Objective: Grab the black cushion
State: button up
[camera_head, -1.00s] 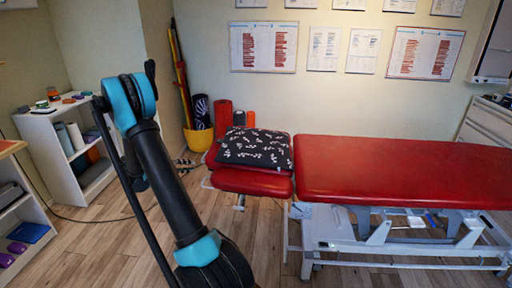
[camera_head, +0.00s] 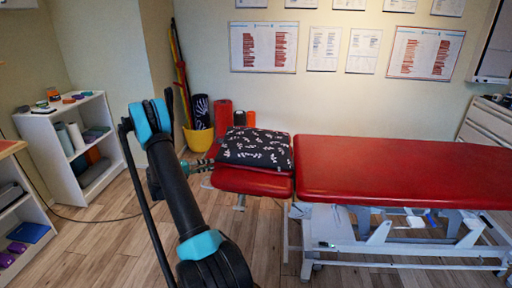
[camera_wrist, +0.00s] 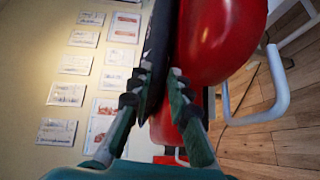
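The black cushion (camera_head: 255,148) with white leaf prints lies on the red headrest section (camera_head: 250,184) of the treatment table. My gripper (camera_head: 204,163) is at the cushion's left edge in the head view. In the wrist view the green ridged fingers of my gripper (camera_wrist: 161,78) stand apart, one on either side of the dark edge of the cushion (camera_wrist: 158,40). The edge sits closer to the left finger, and red padding shows between it and the right finger. The far part of the cushion is out of the wrist view.
The long red table section (camera_head: 400,178) extends right on a white frame. Behind my gripper stand a yellow bucket (camera_head: 198,139) and a red roll (camera_head: 223,117). A white shelf (camera_head: 50,150) is at the left. The wooden floor between is mostly clear.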

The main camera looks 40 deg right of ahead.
aim_at(223, 160)
jog(key=shift+r+x, duration=0.2)
jog(key=shift+x, duration=3.75)
jog(key=shift+w+d, duration=0.1)
jog(key=shift+w, duration=0.1)
jog(key=shift+c, duration=0.2)
grip_shut()
